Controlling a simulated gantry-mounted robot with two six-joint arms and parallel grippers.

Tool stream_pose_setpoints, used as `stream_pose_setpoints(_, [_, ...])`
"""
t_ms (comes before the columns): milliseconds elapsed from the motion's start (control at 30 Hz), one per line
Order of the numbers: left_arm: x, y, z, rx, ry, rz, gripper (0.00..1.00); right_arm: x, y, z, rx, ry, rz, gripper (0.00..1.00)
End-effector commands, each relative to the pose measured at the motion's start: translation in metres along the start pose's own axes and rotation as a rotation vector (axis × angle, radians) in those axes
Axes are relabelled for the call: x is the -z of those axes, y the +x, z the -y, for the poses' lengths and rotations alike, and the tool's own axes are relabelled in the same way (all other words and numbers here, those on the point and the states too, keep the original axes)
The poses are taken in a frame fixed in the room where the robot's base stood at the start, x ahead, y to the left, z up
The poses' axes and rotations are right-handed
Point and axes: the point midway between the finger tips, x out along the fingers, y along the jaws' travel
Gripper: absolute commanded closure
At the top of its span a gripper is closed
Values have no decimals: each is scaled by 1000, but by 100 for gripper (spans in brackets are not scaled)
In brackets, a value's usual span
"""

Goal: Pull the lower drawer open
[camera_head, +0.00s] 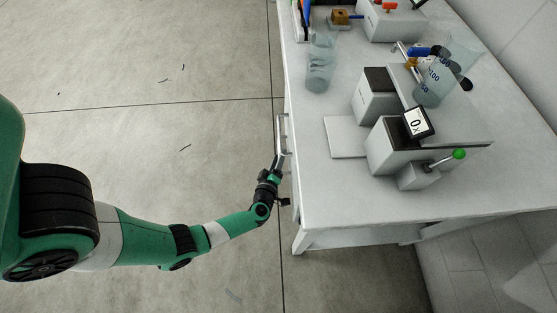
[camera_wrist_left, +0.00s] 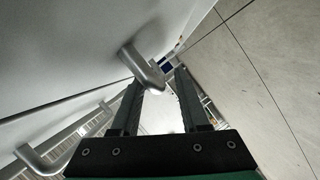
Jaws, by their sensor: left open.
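The drawers are in the front of a white table (camera_head: 430,206). A metal bar handle (camera_head: 281,132) sticks out from the table's left side in the head view. My left gripper (camera_head: 279,160) is at the near end of that handle. In the left wrist view, my left gripper (camera_wrist_left: 158,82) is open, with a metal handle (camera_wrist_left: 143,68) at its fingertips, partly between them. I cannot tell whether they touch. A second metal handle (camera_wrist_left: 40,158) shows at the lower left, past a panel seam. I cannot tell which handle is the lower drawer's. My right gripper is not in view.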

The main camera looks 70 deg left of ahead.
Motion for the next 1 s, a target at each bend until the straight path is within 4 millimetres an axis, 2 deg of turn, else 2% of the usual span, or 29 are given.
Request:
stream_pose_setpoints(167, [0, 0, 0, 0, 0, 1, 55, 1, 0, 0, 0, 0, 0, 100])
stream_pose_setpoints(400, [0, -1, 0, 0, 0, 1, 99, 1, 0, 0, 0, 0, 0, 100])
stream_pose_setpoints(1000, [0, -1, 0, 0, 0, 1, 100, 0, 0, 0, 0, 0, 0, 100])
